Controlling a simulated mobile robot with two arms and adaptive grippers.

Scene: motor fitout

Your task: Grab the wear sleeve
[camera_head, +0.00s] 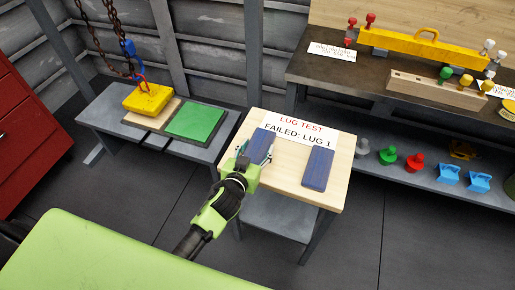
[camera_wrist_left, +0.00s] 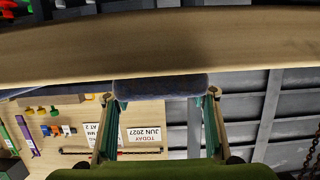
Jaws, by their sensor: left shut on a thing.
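Two dark blue wear sleeves show in the head view on a small pale wooden table (camera_head: 320,206). The left sleeve (camera_head: 263,137) is between the fingers of my left gripper (camera_head: 257,148), which is shut on it. The right sleeve (camera_head: 317,169) lies apart on the table's right side. In the left wrist view, the held sleeve (camera_wrist_left: 160,88) spans the gap between the fingertips of my left gripper (camera_wrist_left: 158,100). I cannot tell if it is lifted off the tabletop. My right gripper is not in view.
A "LUG TEST FAILED: LUG 1" sign (camera_head: 300,128) lies at the table's back. A bench to the left holds a green pad (camera_head: 195,122) and a yellow block (camera_head: 148,98) on chains. A shelf at right carries a yellow beam (camera_head: 420,48) and coloured parts.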

